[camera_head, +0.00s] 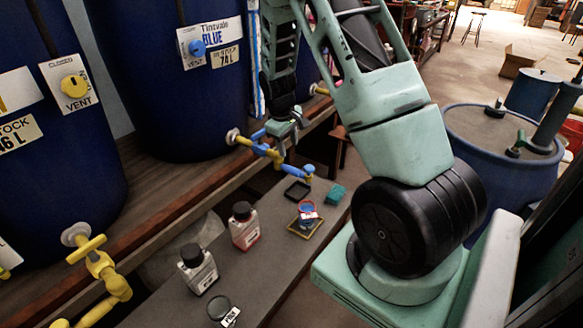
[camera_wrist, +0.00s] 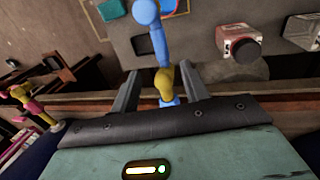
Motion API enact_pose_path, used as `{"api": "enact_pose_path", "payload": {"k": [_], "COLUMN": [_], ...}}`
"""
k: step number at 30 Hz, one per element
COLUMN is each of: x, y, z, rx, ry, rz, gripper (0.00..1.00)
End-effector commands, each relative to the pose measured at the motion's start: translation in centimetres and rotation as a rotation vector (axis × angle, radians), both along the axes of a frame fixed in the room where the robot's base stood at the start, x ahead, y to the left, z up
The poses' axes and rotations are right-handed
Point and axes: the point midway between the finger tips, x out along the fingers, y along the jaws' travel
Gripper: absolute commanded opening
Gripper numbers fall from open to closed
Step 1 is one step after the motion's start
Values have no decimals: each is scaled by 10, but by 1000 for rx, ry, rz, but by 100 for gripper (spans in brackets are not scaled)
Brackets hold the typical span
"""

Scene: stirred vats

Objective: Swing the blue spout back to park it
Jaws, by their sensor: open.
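The blue spout (camera_head: 293,171) hangs off the yellow tap on the middle blue vat (camera_head: 165,100) in the head view. It points out over the grey bench. In the wrist view the blue spout (camera_wrist: 158,44) runs from a yellow joint (camera_wrist: 166,80) toward the top, ending in a round blue tip. My gripper (camera_wrist: 159,72) is open, with one finger on each side of the yellow joint. Whether either finger touches it I cannot tell.
Another yellow tap (camera_head: 100,265) is at the left. A blue drum (camera_head: 500,160) stands at the right.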

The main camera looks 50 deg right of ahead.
Motion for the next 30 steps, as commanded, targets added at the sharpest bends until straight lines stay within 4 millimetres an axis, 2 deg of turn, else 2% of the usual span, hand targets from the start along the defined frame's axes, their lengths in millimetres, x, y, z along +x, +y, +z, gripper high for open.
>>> {"api": "enact_pose_path", "payload": {"k": [1,6,12,15,21,28,29,30], "x": [-1,-1,0,1,2,2,2,2], "y": [-2,-8,-15,-17,-19,-19,-19,-19], "z": [-12,-47,-81,-91,-101,-101,-101,-101], "rx": [2,3,2,1,1,1,1,1], "ry": [4,4,3,0,0,-1,-1,-1], "rz": [-2,-3,-2,0,0,-1,-1,-1], "gripper": [45,45,45,45,45,45,43,32]}}
